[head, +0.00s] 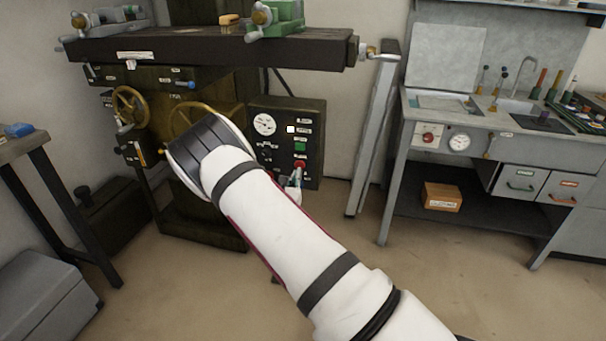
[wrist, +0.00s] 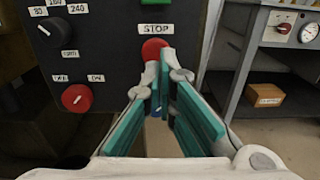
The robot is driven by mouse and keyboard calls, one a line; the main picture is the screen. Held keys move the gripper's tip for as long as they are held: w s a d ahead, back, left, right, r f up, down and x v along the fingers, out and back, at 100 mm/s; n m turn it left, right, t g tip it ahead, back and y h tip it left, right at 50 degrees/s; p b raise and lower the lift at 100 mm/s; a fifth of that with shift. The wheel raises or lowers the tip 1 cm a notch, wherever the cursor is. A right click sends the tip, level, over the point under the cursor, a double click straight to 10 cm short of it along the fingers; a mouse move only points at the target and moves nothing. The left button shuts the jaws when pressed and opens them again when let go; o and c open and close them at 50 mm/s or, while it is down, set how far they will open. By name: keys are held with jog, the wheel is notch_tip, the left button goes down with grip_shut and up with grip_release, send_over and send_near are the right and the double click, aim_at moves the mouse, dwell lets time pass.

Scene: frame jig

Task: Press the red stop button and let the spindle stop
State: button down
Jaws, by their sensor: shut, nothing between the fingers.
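The red stop button (wrist: 153,48) sits on the dark control panel (wrist: 115,38), under a white STOP label (wrist: 156,28). The button also shows small in the head view (head: 300,164), below a green button (head: 300,146). My gripper (wrist: 164,70) is shut and empty, its fingertips at the button's lower edge in the wrist view and covering part of it. I cannot tell whether they touch it. In the head view my gripper (head: 296,180) is small and just below the button, partly behind my arm. I cannot make out the spindle.
A red rotary knob (wrist: 76,97) is lower left on the panel. The machine's long table (head: 200,48) and brass handwheels (head: 130,105) are left of the panel. A grey post (head: 372,130) and a workbench (head: 470,150) stand to the right. Floor between is clear.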

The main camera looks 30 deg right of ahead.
jog(key=p+v, duration=0.1)
jog(key=v, duration=0.8)
jog(key=shift+s+a, duration=0.25)
jog(key=shift+a, duration=0.1)
jog(key=shift+f, duration=0.1)
jog(key=s+d+r+m+g+h, duration=0.4)
jog(key=d+r+m, duration=0.15)
jog(key=r, duration=0.35)
jog(key=s+d+r+m+g+y, duration=0.1)
jog(key=s+d+r+m+g, duration=0.1)
jog(key=s+r+m+g, duration=0.65)
jog(key=s+d+r+m+g+y, duration=0.1)
jog(key=s+d+r+m+g, duration=0.3)
jog(key=s, duration=0.7)
jog(key=s+a+r+m+t+y+p, duration=0.1)
jog(key=s+a+r+m+t+y, duration=0.1)
jog(key=s+a+m+y, duration=0.6)
jog(key=s+a+r+m+t+y, duration=0.2)
jog(key=s+a+y, duration=0.4)
jog(key=s+a, duration=0.7)
notch_tip(320, 180, up, 17)
jog(key=s+d+t+p, duration=0.1)
jog(key=d+t+p, duration=0.1)
jog(key=p, duration=1.2)
jog(key=shift+s+d+f+t+p, duration=0.2)
jog(key=shift+s+t+p, duration=0.15)
jog(key=shift+t, duration=0.1)
